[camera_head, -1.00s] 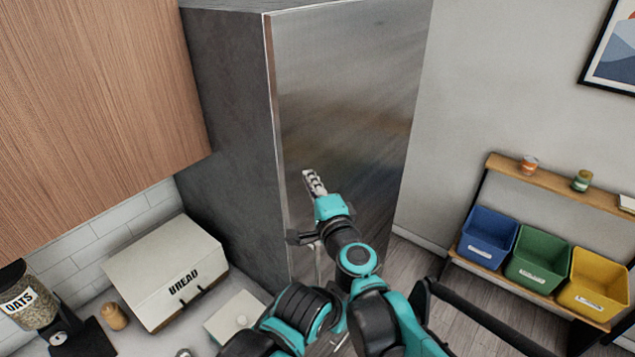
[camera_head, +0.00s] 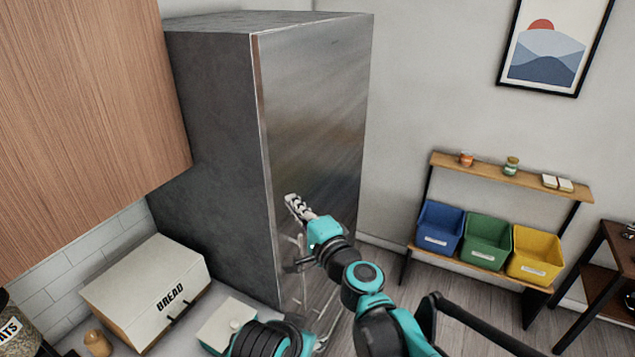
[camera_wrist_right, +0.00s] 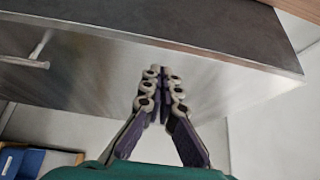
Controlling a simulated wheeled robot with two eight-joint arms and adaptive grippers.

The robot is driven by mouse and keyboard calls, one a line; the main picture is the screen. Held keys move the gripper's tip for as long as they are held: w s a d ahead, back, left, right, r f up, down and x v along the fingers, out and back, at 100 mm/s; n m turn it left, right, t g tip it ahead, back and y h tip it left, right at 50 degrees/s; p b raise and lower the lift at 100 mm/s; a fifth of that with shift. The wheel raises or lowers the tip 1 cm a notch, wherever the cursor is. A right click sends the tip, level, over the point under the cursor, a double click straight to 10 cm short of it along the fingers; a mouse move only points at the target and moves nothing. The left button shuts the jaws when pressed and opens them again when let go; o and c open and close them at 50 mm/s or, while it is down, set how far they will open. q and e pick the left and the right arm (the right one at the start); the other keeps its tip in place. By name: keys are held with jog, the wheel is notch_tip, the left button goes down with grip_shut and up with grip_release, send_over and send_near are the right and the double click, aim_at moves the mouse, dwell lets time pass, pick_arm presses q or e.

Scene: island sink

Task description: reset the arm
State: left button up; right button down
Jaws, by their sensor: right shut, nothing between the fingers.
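My right gripper (camera_head: 298,207) is shut and empty in front of the steel refrigerator door (camera_head: 320,130) in the head view. In the right wrist view its two fingers (camera_wrist_right: 160,75) are together, with the steel surface (camera_wrist_right: 80,75) beyond them. I cannot tell from these frames how far apart the gripper and the door are. A metal handle (camera_wrist_right: 38,50) shows at the left of the wrist view.
A bread box (camera_head: 140,290) stands on the counter at lower left, below a wooden cabinet (camera_head: 80,110). A shelf (camera_head: 500,174) with blue (camera_head: 438,225), green (camera_head: 486,240) and yellow (camera_head: 535,253) bins stands at right. Floor shows between the refrigerator and shelf.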

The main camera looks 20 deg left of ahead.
jog(key=s+d+f+n+g+h+b, duration=0.1)
jog(key=s+d+f+h+b, duration=0.3)
jog(key=d+f, duration=1)
jog(key=s+d+f+n+g+h+b, duration=0.1)
jog(key=s+d+f+n+h+b, duration=0.3)
jog(key=s+d+f+b, duration=0.3)
jog(key=s+d+f+n+g+h+b, duration=0.2)
jog(key=s+d+f+h+b, duration=0.3)
jog(key=d+f+b, duration=0.6)
jog(key=d+f+h, duration=0.1)
jog(key=d+f, duration=0.9)
jog(key=d, duration=0.2)
jog(key=shift+s+d+n, duration=0.25)
jog(key=shift+d+n, duration=0.15)
